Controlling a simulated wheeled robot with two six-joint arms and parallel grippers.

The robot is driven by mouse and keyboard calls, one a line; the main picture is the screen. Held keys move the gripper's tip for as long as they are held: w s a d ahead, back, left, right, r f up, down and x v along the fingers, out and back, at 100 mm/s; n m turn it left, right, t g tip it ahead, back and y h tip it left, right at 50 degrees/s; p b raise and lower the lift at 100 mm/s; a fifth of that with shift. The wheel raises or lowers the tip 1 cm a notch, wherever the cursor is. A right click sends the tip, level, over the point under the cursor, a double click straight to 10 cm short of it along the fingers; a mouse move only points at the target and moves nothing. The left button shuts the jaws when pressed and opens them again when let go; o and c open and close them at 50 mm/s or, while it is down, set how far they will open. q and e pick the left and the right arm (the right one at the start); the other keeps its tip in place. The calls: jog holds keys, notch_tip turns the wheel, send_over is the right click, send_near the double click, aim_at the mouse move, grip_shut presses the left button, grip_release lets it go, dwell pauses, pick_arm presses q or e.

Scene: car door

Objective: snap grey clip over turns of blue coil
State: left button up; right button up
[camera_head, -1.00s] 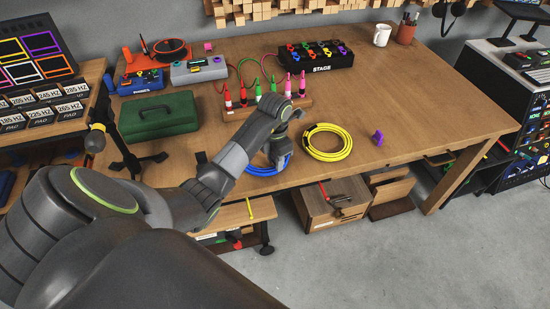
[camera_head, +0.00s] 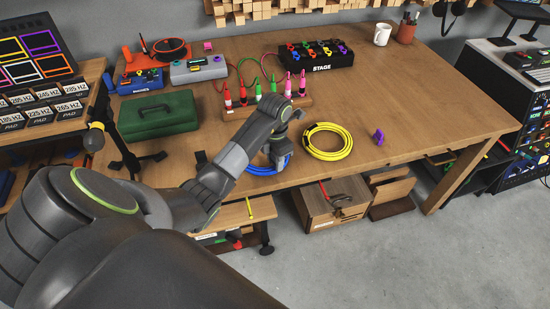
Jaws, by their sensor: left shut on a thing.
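The blue coil (camera_head: 262,170) lies on the wooden table near its front edge, partly hidden under my left arm. My left gripper (camera_head: 280,158) is at the coil's right side, pointing down; its fingertips are mostly hidden by my own wrist. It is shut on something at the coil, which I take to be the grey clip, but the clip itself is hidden. I cannot tell whether the clip is around the coil's turns. My right gripper is not in view.
A yellow coil (camera_head: 327,142) lies just right of the blue one, with a purple clip (camera_head: 378,137) farther right. A wooden block with several coloured plugs (camera_head: 266,107) stands behind. A green case (camera_head: 158,115) is at left.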

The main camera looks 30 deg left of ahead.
pick_arm(q)
jog(key=shift+f+b, duration=0.65)
jog(key=shift+f, duration=0.2)
jog(key=o, duration=1)
jog(key=shift+r, duration=0.1)
jog(key=shift+r, duration=0.35)
notch_tip(320, 180, up, 6)
jog(key=shift+f+p, duration=0.15)
jog(key=shift+p, duration=0.8)
notch_tip(320, 180, up, 11)
jog(key=p, duration=1.1)
jog(key=shift+f, duration=0.1)
